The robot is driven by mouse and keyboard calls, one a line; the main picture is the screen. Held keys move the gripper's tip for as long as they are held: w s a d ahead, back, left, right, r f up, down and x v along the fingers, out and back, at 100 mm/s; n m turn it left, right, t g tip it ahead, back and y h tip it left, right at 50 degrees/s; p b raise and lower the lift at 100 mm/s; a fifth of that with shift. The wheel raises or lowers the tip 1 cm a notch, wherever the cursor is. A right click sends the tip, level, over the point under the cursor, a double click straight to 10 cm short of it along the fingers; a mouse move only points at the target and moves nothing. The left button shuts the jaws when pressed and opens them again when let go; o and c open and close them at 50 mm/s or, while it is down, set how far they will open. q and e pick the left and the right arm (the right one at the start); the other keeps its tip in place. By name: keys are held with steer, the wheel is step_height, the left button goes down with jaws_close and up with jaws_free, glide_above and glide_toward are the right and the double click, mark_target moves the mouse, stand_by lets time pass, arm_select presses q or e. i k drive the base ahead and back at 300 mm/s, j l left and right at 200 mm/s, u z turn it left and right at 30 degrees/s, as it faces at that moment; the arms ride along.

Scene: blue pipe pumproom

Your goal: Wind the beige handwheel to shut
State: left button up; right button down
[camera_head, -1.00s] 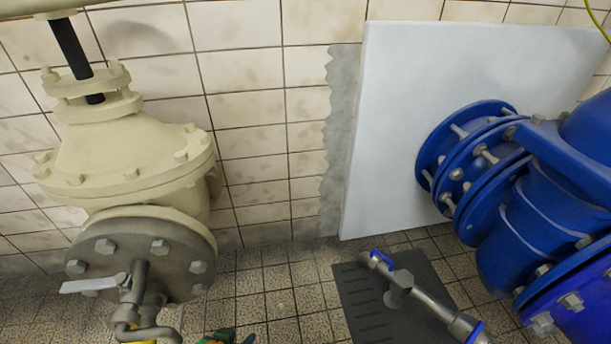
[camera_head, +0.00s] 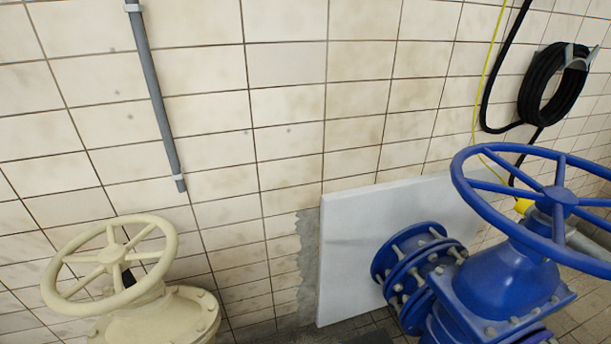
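The beige handwheel (camera_head: 112,256) is at the lower left of the head view. It is a spoked ring, tilted in the picture, on top of the beige valve body (camera_head: 165,318), whose lower part is cut off by the frame edge. A dark stem shows just under the wheel's hub. Neither of my grippers shows in the view, and nothing touches the wheel.
A blue handwheel (camera_head: 545,205) on a blue valve (camera_head: 500,285) stands at the right. A white panel (camera_head: 350,245) leans on the tiled wall (camera_head: 290,110). A grey conduit (camera_head: 157,95) and a coiled black hose (camera_head: 553,85) are on the wall.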

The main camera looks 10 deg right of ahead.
mark_target(116, 258)
steer(key=z, duration=0.85)
steer(key=u, duration=2.05)
